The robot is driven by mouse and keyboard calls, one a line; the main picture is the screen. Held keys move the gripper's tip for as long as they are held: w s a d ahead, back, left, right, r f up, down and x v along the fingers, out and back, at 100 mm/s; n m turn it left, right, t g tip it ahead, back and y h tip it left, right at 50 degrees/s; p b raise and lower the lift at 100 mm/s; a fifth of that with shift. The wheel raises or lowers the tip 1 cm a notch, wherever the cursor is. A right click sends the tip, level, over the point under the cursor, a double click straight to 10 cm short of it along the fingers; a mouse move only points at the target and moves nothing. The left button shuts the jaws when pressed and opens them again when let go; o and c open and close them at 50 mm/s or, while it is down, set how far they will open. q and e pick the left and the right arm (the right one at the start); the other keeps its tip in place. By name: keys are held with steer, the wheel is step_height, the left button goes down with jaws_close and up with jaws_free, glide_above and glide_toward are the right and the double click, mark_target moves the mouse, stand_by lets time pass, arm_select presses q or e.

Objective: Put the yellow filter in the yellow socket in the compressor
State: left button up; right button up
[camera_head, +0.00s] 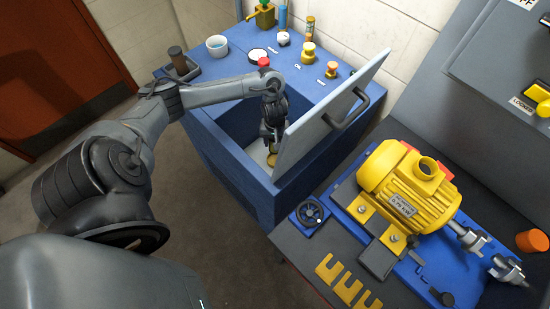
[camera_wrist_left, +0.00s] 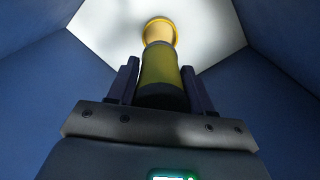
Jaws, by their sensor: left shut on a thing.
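My left gripper (camera_head: 271,139) reaches down into the open blue compressor (camera_head: 232,158). In the left wrist view its two fingers (camera_wrist_left: 163,85) are shut on the sides of the yellow filter (camera_wrist_left: 160,68), an olive-yellow cylinder with a dark near end. The yellow socket (camera_wrist_left: 158,27) is a round yellow-orange ring on the pale floor of the compartment. The filter's far end is lined up with the socket and overlaps it in view. I cannot tell whether it touches or sits inside. In the head view the arm and lid partly hide this spot. My right gripper is not in view.
The grey lid (camera_head: 325,115) stands open close to the right of my gripper. Blue walls surround the gripper. Jars, a white bowl (camera_head: 217,45) and small parts stand on the blue top behind. A yellow motor (camera_head: 408,187) sits on the bench at right.

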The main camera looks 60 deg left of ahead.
arm_select(q)
step_height(320, 180, down, 6)
steer(key=b, duration=0.3)
steer(key=shift+f+b, duration=0.2)
steer(key=shift+b, duration=0.15)
step_height(320, 180, down, 3)
steer(key=shift+f+b, duration=0.1)
steer(key=shift+b, duration=1.1)
steer(key=o, duration=1.2)
